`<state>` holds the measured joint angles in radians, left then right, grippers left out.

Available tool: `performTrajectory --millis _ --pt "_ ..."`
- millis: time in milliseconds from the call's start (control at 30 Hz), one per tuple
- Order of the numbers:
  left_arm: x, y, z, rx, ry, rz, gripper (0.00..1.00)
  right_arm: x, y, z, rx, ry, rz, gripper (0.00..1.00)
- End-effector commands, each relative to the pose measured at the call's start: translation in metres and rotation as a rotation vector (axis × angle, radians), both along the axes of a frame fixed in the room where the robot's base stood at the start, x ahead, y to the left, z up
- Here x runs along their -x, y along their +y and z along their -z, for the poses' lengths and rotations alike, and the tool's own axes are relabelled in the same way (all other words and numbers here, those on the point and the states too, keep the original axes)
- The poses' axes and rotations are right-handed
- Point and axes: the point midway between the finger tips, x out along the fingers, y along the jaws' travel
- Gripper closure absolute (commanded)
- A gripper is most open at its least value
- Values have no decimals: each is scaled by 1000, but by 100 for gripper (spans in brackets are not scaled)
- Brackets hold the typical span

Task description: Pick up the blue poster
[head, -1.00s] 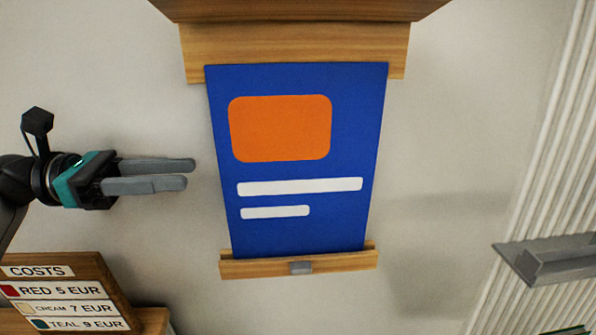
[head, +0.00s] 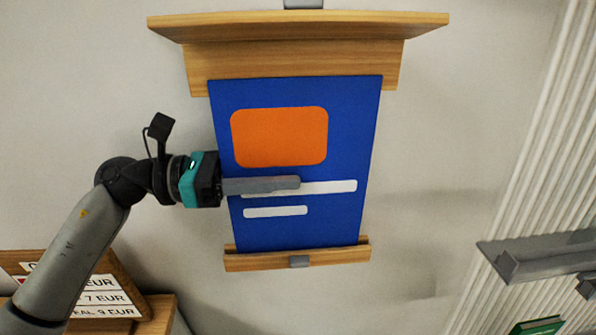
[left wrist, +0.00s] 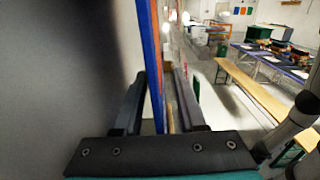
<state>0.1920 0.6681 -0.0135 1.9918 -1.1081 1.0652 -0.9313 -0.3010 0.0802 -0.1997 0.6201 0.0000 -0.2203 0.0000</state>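The blue poster (head: 345,130), with an orange block and two white bars, stands upright on a narrow wooden ledge (head: 335,256) under a wider wooden shelf. My left gripper (head: 297,182) reaches it from the left side, with one finger across the poster's front at the upper white bar. The other finger is hidden behind the poster in the head view. In the left wrist view the poster (left wrist: 153,50) shows edge-on between the two spread fingers (left wrist: 158,80), with a gap visible at its sides. My right gripper does not show.
The wooden shelf (head: 300,24) juts out above the poster. A price sign (head: 110,285) stands at the lower left near my left arm. A grey metal ledge (head: 545,250) is at the right. Bare wall lies between it and the poster.

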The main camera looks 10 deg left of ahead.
Motion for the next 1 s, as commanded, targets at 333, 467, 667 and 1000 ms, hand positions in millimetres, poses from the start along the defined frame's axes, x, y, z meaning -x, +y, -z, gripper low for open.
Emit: performTrajectory --millis 333,467,667,1000 --pt "-1 -6 0 -1 -1 0 64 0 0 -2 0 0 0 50" --pt "-1 -5 0 -1 -1 0 79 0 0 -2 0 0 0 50" --pt "-1 -5 0 -1 0 0 100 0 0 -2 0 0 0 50" --pt "-1 -5 0 -1 0 0 100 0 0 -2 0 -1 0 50"
